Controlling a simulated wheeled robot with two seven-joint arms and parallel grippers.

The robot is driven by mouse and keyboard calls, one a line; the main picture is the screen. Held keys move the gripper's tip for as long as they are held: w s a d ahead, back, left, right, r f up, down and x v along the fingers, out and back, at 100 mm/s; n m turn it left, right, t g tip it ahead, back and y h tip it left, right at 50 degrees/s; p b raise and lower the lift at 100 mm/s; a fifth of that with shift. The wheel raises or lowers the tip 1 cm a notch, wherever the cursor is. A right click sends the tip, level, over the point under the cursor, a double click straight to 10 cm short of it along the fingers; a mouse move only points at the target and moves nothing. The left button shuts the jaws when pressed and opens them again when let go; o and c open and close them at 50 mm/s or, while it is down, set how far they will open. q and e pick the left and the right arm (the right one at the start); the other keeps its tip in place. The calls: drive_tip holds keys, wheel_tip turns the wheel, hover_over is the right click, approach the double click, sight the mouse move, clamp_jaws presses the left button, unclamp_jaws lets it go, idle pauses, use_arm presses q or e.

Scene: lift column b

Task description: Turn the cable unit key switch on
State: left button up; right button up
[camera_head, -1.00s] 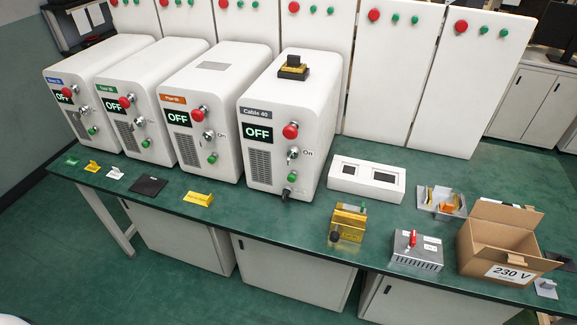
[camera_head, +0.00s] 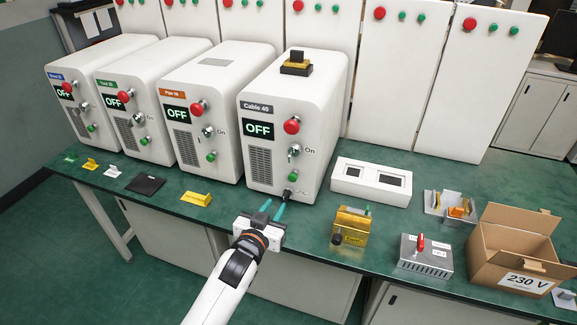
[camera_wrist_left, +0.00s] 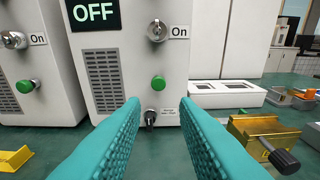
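The cable unit (camera_head: 270,135) is a white box labelled "Cable 40", with a screen (camera_head: 258,130) reading OFF. Its key switch (camera_head: 294,150) is a silver lock beside the word On, below a red button (camera_head: 292,126) and above a green button (camera_head: 293,176). In the left wrist view the key switch (camera_wrist_left: 157,31) shows at top centre, with the green button (camera_wrist_left: 158,82) below it. My left gripper (camera_head: 271,210) is open and empty, in front of and below the cable unit, apart from it. Its teal fingers (camera_wrist_left: 160,115) point at the unit's front. My right gripper is not in view.
Similar units stand to the left, including Pipe (camera_head: 205,115). A black knob (camera_wrist_left: 150,118) sits low on the cable unit's front. A yellow block (camera_head: 350,226), a white two-window box (camera_head: 371,182) and a cardboard box (camera_head: 515,250) stand to the right. Green bench lies between.

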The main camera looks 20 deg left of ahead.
use_arm(q)
drive_tip(key=t, duration=0.2)
approach(289, 158)
drive_tip(key=w, duration=0.4)
drive_tip(key=w+p, duration=0.1)
drive_tip(key=w, duration=0.4)
drive_tip(key=shift+w+d+r, duration=0.15)
drive_tip(key=shift+w, duration=0.15)
clamp_jaws()
